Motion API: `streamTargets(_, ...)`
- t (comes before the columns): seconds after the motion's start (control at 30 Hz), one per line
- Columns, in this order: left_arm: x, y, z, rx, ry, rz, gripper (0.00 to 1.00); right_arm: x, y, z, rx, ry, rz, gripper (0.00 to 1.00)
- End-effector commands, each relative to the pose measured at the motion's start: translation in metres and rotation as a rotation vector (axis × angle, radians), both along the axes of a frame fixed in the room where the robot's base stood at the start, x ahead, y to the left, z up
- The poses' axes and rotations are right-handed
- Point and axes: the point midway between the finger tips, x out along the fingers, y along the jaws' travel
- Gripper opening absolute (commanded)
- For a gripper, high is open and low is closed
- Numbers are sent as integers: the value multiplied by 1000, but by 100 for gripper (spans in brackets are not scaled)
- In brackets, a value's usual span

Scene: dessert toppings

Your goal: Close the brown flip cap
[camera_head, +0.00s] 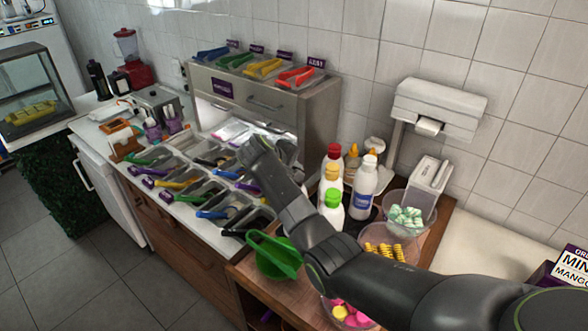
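A grey-brown metal cabinet (318,112) stands against the tiled wall. Its upper front panel (240,100) has a purple label and handles. Below the panel is a lit opening (212,117) with pale packets inside. I cannot tell for sure which part is the brown flip cap; no small brown cap is clear. My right arm reaches in from the lower right, and its gripper (256,151) is in front of the cabinet's opening, over the back of the topping trays. Its fingers are too small and dark to tell open from shut. My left gripper is not in view.
Topping trays (196,185) with coloured tongs fill the counter. Sauce bottles (362,187) and candy bowls (407,220) stand right of my arm. A green bowl (275,262) sits in front. More tongs (264,69) lie on top of the cabinet.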

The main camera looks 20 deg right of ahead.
Motion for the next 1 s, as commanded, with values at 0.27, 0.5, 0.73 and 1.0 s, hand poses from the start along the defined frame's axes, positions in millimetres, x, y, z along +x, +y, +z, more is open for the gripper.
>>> streamTargets(0.27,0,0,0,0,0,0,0,0,0,0,1,1,0,37)
streamTargets(0.5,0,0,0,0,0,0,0,0,-1,0,10,7,-1,37)
streamTargets(0.73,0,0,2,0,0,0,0,3,-6,5,95,56,-3,37)
streamTargets(1.0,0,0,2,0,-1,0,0,7,-14,8,252,150,-3,37)
